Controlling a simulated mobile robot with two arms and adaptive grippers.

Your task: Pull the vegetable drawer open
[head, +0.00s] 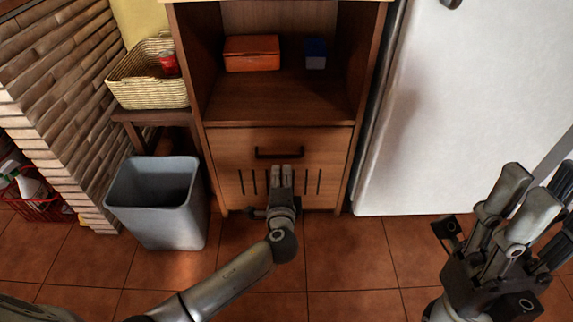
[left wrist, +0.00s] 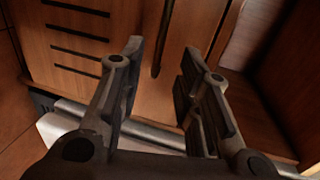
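The wooden drawer (head: 230,143) is in the lower part of the cabinet and looks shut in the head view. Its dark bar handle (head: 278,153) runs level across the front. My left gripper (head: 281,172) is just below the handle, in front of the slotted panel. In the left wrist view my left gripper (left wrist: 160,70) is open, and the handle (left wrist: 163,38) shows beyond the gap between its fingers. I see no grip on it. My right gripper (head: 525,195) is at the right of the head view, with its fingers apart and nothing between them.
A grey bin (head: 155,200) stands left of the cabinet, below a wicker basket (head: 150,85) on a shelf. A white fridge (head: 460,120) stands to the right. An orange box (head: 251,53) and a blue box (head: 316,52) sit in the open shelf. Tiled floor before the cabinet is clear.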

